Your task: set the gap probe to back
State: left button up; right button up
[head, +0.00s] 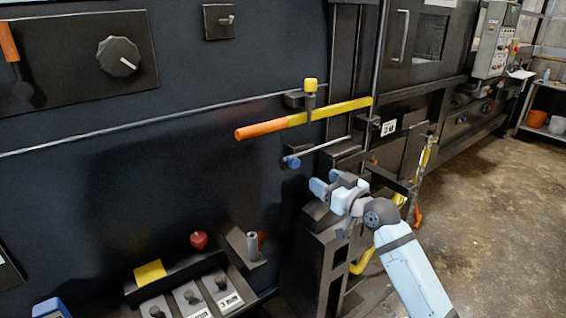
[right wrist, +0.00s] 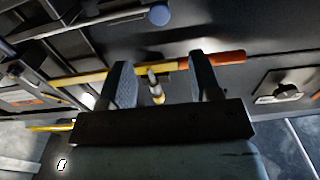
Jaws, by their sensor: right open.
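No label I can read names the gap probe. One candidate is a thin metal rod with a blue knob (head: 293,162), pointing left from the dark machine; the knob also shows in the right wrist view (right wrist: 160,15).
A console with several black knobs (head: 188,296), a red button (head: 198,240) and a grey post (head: 253,246) stands below left. A rotary knob (head: 118,56) is upper left. A blue object (head: 50,308) is cut off at lower left. Open floor (head: 490,210) lies right.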

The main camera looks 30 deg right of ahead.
aim_at(297, 164)
jog(key=w, duration=0.7)
jog(key=w+a+p, duration=0.1)
jog(key=w, duration=0.3)
jog(key=shift+w, duration=0.1)
jog(key=shift+w+f, duration=0.1)
jog(key=shift+w, duration=0.6)
jog(key=shift+c, duration=0.5)
